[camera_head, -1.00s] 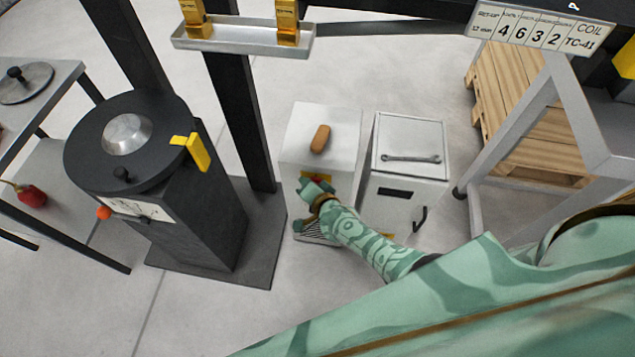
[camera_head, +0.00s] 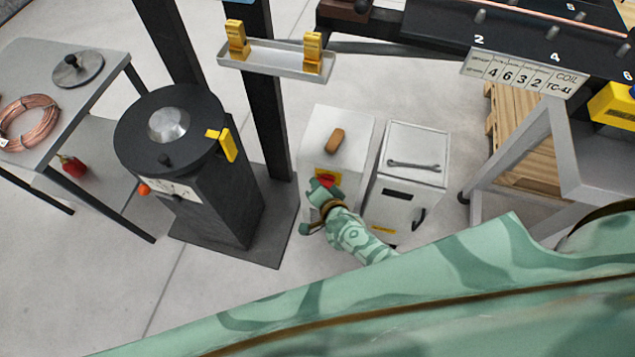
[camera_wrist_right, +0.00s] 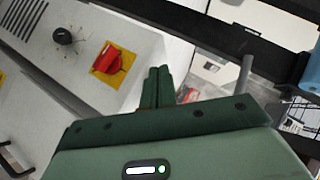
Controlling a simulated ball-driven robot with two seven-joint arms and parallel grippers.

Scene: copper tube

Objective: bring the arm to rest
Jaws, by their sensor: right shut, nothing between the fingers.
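My right gripper (camera_head: 318,200) is in front of a light grey cabinet (camera_head: 336,143), just below its red switch on a yellow plate (camera_head: 327,176) in the head view. In the right wrist view its two green fingers (camera_wrist_right: 158,86) are together, with nothing between them. The red switch (camera_wrist_right: 110,60) is beside the fingertips to the left there, with a visible gap. My left gripper is not in view.
A black knob (camera_wrist_right: 63,37) sits beyond the switch. A second cabinet with a wrench (camera_head: 414,164) stands to the right. A dark pedestal machine (camera_head: 205,180) stands left. A table with a copper coil (camera_head: 28,120) is far left. Floor at lower left is clear.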

